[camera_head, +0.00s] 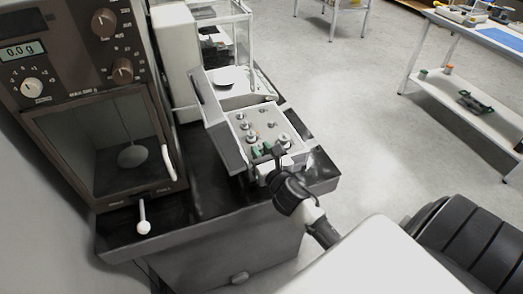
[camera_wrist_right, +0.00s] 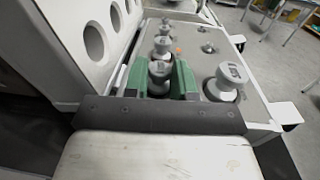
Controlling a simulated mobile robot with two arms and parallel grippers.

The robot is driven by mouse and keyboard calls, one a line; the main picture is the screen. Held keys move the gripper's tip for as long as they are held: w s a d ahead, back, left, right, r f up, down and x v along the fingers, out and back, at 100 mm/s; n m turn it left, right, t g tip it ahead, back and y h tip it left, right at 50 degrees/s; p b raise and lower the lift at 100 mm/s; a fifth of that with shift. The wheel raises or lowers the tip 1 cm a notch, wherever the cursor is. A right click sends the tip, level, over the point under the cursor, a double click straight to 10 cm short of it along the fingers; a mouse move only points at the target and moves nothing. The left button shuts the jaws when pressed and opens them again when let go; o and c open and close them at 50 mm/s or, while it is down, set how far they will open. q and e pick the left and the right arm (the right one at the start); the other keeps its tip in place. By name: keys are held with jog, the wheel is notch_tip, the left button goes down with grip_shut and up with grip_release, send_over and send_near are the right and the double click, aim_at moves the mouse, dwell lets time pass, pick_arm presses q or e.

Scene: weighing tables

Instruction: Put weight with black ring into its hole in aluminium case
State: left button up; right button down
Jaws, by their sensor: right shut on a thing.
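The aluminium case (camera_head: 235,151) stands open on the dark bench, its lid (camera_head: 207,97) raised on the left. Several grey metal weights stand in it. My right gripper (camera_head: 263,150) is over the front part of the case. In the right wrist view its green-padded fingers (camera_wrist_right: 159,78) are shut on a grey knobbed weight (camera_wrist_right: 160,70), low at the case's top plate. I cannot tell whether its base is seated in a hole. A larger marked weight (camera_wrist_right: 228,80) stands just right of the fingers. My left gripper is not in view.
A brown balance (camera_head: 115,192) with a 0.0 g display stands at the left. A white balance with a glass housing (camera_head: 222,50) stands behind the case. The case's raised lid (camera_wrist_right: 62,40) is close left of the fingers. Open floor lies to the right.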

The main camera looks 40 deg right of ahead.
jog(key=c, duration=0.8)
grip_release()
jog(key=shift+c, duration=0.2)
jog(key=s+a+b, duration=0.1)
jog(key=s+b, duration=0.1)
jog(key=s, duration=0.8)
jog(key=shift+s+a, duration=0.35)
